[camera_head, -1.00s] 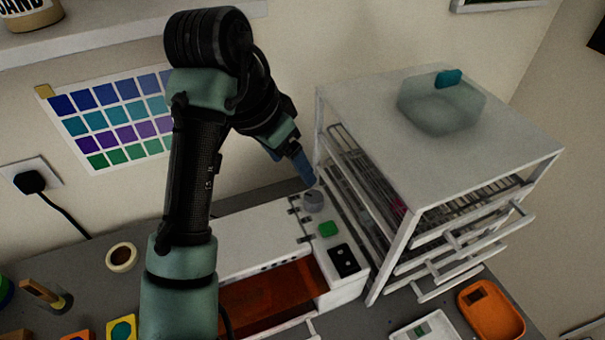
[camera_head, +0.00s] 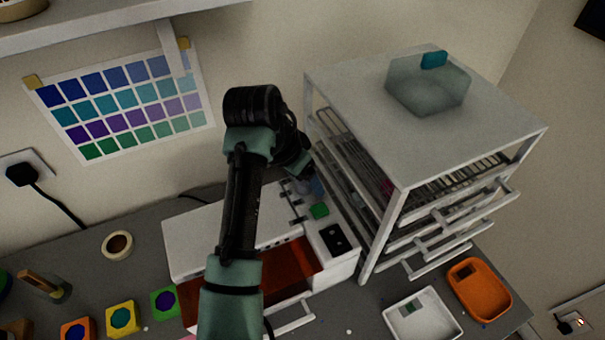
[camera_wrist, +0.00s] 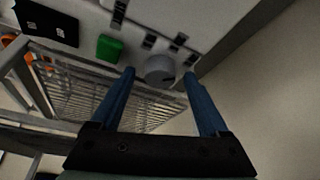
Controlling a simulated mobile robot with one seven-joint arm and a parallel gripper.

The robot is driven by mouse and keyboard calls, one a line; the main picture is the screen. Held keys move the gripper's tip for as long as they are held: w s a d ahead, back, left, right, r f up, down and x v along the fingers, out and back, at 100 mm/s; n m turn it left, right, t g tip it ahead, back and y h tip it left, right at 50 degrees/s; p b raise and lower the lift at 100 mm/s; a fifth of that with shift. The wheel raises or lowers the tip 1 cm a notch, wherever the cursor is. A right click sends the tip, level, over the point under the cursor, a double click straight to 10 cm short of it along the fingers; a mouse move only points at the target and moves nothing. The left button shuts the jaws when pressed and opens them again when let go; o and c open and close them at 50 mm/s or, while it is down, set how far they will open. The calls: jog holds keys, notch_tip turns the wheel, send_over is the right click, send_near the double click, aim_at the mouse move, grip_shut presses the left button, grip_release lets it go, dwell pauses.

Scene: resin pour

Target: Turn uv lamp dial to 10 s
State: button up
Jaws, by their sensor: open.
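The UV lamp (camera_head: 190,242) is a white box with an orange-red window, standing on the grey bench. Its round grey dial (camera_wrist: 160,69) shows in the wrist view just beyond and between my fingertips. Small black marks sit around the dial, but I cannot read which one it points to. My gripper (camera_wrist: 158,74) is open, with one blue finger on each side of the dial. I cannot tell whether either finger touches it. In the head view my gripper (camera_head: 317,184) is at the lamp's back right corner and partly hides the dial.
A green button (camera_head: 319,210) and a black panel (camera_head: 336,238) lie near the dial. A white drying rack (camera_head: 383,235) stands close on the right, with a translucent container (camera_head: 425,88) on top. A white tray (camera_head: 424,326) and an orange tray (camera_head: 464,269) lie in front.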

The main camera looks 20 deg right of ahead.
grip_shut()
jog(key=shift+r, duration=0.1)
jog(key=shift+n+p, duration=0.3)
jog(key=shift+p, duration=0.1)
jog(key=n+p, duration=0.1)
jog(key=n+t+p, duration=0.1)
jog(key=p, duration=0.1)
jog(key=shift+s+d+r+n+y, duration=0.2)
jog(key=shift+n+y, duration=0.1)
jog(key=shift+n, duration=0.1)
jog(key=n+t+y+p, duration=0.1)
jog(key=n+p, duration=0.2)
jog(key=n, duration=0.1)
jog(key=shift+p, duration=0.35)
jog(key=n+y+p, duration=0.1)
jog(key=n, duration=0.1)
jog(key=n+p, duration=0.1)
jog(key=n, duration=0.1)
jog(key=shift+d+f+t+y, duration=0.1)
jog(key=shift+d+t+y, duration=0.05)
jog(key=shift+t+y, duration=0.2)
jog(key=shift+f+n+y+p, duration=0.1)
jog(key=shift+n+y+p, duration=0.5)
jog(key=shift+n, duration=1.1)
